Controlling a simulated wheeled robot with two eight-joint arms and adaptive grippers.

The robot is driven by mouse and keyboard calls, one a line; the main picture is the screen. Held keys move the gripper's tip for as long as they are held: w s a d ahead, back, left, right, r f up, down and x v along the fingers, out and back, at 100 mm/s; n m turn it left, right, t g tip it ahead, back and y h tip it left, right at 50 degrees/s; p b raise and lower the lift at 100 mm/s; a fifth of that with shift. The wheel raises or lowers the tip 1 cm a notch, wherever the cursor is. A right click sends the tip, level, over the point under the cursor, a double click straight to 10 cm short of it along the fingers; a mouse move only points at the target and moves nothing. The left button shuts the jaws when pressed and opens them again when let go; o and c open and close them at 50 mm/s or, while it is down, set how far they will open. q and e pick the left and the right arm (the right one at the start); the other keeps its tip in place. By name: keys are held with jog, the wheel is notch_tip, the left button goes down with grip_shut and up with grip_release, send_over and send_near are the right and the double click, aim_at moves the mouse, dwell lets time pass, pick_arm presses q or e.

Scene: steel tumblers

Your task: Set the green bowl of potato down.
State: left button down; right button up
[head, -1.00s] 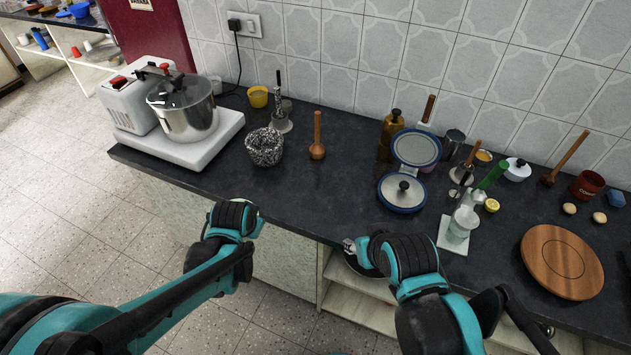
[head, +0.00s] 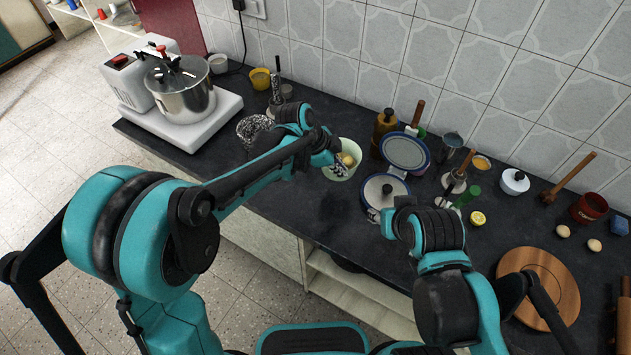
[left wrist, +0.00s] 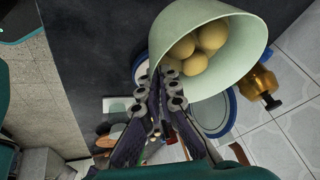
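The pale green bowl (head: 351,147) of potatoes (head: 347,160) is by the counter's middle, left of the blue-rimmed pan. My left gripper (head: 338,169) is at the bowl's near-left side. In the left wrist view the bowl (left wrist: 245,62) shows large, with several potatoes (left wrist: 196,50) inside. There my left gripper (left wrist: 167,82) has its fingertips close together at the bowl's rim, shut on it. I cannot tell whether the bowl's base touches the counter.
Blue-rimmed pans (head: 405,152) stand close to the bowl's right, with an amber bottle (head: 383,127) behind. A speckled cup (head: 252,128) is to the left, partly behind my arm. The dark counter (head: 330,212) in front of the bowl is clear.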

pick_arm(q)
jog(key=a+f+b, duration=0.1)
jog(key=a+f, duration=0.1)
jog(key=a, duration=0.1)
jog(key=w+a+f+b, duration=0.1)
jog(key=a+f, duration=0.1)
jog(key=a, duration=0.2)
jog(key=w+a+f+b, duration=0.1)
jog(key=a+f, duration=0.1)
jog(key=a, duration=0.2)
jog(key=shift+f, duration=0.2)
jog(key=shift+f+b, duration=1.15)
jog(key=shift+f, duration=0.8)
jog(key=shift+s+d, duration=0.1)
jog(key=shift+f, duration=0.15)
jog(key=c, duration=1.7)
grip_release()
